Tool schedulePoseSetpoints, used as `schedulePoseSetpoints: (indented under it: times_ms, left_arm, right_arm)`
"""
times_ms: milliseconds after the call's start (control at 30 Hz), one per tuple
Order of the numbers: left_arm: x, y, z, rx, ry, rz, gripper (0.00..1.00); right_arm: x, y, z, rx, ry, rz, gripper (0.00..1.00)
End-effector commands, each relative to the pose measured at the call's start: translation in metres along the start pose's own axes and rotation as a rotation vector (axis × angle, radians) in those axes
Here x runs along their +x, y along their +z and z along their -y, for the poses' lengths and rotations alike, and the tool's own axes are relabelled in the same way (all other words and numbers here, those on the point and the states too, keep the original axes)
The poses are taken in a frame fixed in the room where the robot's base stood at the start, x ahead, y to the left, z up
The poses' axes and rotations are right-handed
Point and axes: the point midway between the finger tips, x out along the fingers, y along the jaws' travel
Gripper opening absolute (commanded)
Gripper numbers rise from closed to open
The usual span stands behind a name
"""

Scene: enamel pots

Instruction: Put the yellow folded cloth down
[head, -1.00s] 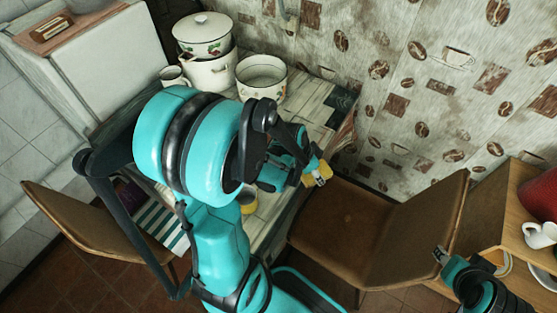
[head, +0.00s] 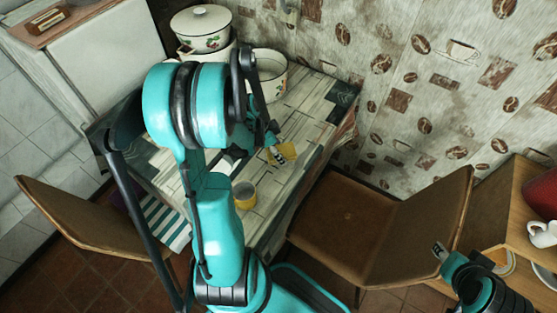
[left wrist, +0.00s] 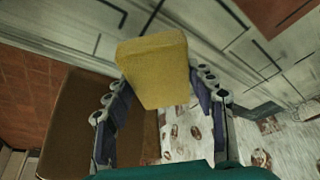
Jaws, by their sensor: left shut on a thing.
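The yellow folded cloth (head: 287,151) is a small thick block held by my left gripper (head: 276,153) over the right part of the table (head: 300,115). In the left wrist view the cloth (left wrist: 153,70) sits between the two fingers of my left gripper (left wrist: 160,85), which are shut on it. The table planks show behind it; whether the cloth touches them I cannot tell. My right gripper (head: 440,250) is at the lower right, away from the table, and its jaws are too small to read.
A lidded white pot (head: 201,30) and an open white pot (head: 268,72) stand at the table's back. A yellow container (head: 245,194) stands near the front. A brown chair (head: 365,225) is at the right. Bare planks lie between the open pot and the cloth.

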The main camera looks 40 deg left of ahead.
Motion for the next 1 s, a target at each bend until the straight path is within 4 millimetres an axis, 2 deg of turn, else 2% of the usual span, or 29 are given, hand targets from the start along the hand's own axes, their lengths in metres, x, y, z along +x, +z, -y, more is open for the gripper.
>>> schedulePoseSetpoints:
  times_ms: [167,400,667,933,967,1000]
  left_arm:
    - [0.008,0.006,0.004,0.0,0.001,0.0,0.32]
    - [0.04,0.019,0.004,0.0,0.001,0.0,0.32]
    - [0.038,0.018,0.003,0.0,0.001,0.0,0.32]
    - [0.047,0.022,0.003,0.0,0.001,0.001,0.33]
    - [0.048,0.022,0.003,0.0,0.001,0.001,0.29]
    - [0.047,0.022,0.003,0.0,0.002,0.002,0.64]
  right_arm:
    - [0.005,0.003,0.0,0.0,0.0,0.0,0.4]
    - [0.021,0.015,0.0,0.0,0.0,0.0,0.4]
    - [0.019,0.013,0.0,0.0,0.0,0.0,0.4]
    - [0.027,0.019,0.0,0.0,0.0,0.0,0.4]
    - [0.027,0.019,0.0,0.0,0.0,0.0,0.4]
    - [0.027,0.019,0.0,0.0,0.0,0.0,0.4]
